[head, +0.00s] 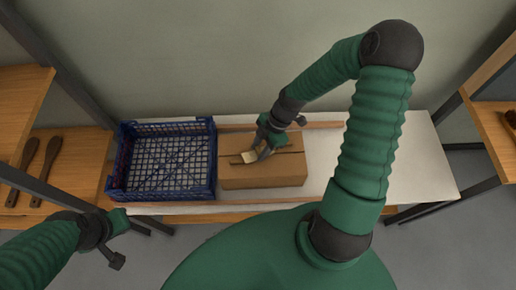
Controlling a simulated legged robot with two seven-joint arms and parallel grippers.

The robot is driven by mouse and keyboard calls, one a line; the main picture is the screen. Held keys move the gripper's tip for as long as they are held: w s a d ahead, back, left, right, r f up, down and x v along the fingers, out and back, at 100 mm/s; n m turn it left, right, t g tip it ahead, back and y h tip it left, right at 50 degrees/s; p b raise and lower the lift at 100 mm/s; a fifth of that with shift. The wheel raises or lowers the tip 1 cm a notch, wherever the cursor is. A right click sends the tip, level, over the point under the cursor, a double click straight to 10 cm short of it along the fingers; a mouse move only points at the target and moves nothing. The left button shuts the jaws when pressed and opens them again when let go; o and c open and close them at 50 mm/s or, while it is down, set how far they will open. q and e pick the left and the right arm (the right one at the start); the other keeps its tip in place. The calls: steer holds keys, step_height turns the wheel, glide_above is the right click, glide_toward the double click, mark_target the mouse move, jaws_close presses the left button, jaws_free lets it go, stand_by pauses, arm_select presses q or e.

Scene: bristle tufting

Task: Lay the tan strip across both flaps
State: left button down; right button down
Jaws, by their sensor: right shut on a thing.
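A brown cardboard box (285,174) stands on the white table, with its two flaps forming the top. A dark seam runs across the top between the flaps. My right gripper (264,150) reaches down over the box top, shut on the tan strip (249,157). The strip shows as a small pale piece at the fingers, over the seam. I cannot tell whether it touches the flaps, and the gripper hides part of it. My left gripper (121,221) is at the lower left, away from the box. Its fingers are too small to tell whether open or shut.
A blue plastic crate (121,172) with a grid floor stands left of the box. The white table (400,165) is clear to the right of the box. Wooden shelves flank it; the left one holds brown brush-like objects (47,160).

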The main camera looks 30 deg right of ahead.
steer(key=shift+d+f, duration=0.15)
steer(key=shift+a+f, duration=0.15)
steer(key=shift+a, duration=0.35)
steer(key=c, duration=1.1)
jaws_free()
steer(key=shift+c, duration=0.2)
steer(key=shift+o, duration=1.3)
steer(key=shift+w+d+f, duration=0.1)
arm_select(q)
steer(key=shift+w+a+f, duration=0.1)
steer(key=shift+a+f, duration=0.05)
steer(key=shift+f, duration=0.15)
arm_select(e)
steer(key=shift+d, duration=0.1)
arm_select(q)
steer(key=shift+w+p+v, duration=0.2)
steer(key=shift+p+v, duration=0.55)
steer(key=shift+v, duration=0.1)
steer(key=shift+w+p+v, duration=0.15)
steer(key=shift+p+v, duration=0.6)
steer(key=shift+v, duration=0.05)
arm_select(e)
steer(key=v, duration=1.7)
